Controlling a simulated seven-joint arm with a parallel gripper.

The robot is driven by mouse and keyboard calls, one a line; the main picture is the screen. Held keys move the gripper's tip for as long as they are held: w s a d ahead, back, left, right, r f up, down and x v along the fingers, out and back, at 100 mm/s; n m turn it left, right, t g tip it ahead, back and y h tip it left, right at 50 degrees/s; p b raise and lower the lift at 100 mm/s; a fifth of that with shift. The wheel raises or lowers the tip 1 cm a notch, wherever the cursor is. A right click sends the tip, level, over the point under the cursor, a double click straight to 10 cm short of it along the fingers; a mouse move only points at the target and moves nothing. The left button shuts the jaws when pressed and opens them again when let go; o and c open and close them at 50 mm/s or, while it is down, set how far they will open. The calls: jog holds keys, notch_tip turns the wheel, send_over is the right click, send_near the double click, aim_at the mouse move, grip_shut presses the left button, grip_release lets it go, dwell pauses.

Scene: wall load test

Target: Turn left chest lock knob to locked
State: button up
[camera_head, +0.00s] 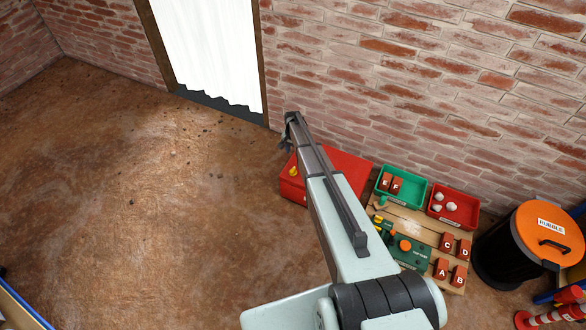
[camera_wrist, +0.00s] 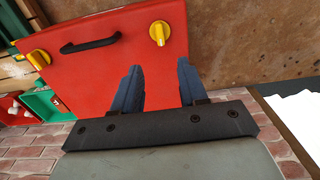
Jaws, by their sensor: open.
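The red chest (camera_head: 345,165) stands against the brick wall, partly hidden by my arm. In the head view its left yellow knob (camera_head: 293,171) shows at the chest's left side. In the wrist view the red chest (camera_wrist: 100,85) has a black handle (camera_wrist: 90,46) between two yellow knobs. The right one in this view (camera_wrist: 157,33), on the doorway side, appears to be the left knob; the other knob (camera_wrist: 39,59) is by the green bin. My gripper (camera_wrist: 160,78) is open and empty, its dark fingers apart over the red face, short of the nearer knob.
Right of the chest are a green bin (camera_head: 401,186), a red bin (camera_head: 453,208) and a wooden board (camera_head: 420,229) with lettered red blocks. A black barrel with an orange lid (camera_head: 548,235) stands further right. A white curtained doorway (camera_head: 210,50) is at left; the floor there is mostly open.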

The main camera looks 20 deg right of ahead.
aim_at(293, 169)
notch_tip(293, 169, down, 14)
jog(key=shift+r, duration=0.15)
dwell(0.5)
grip_shut()
dwell(0.3)
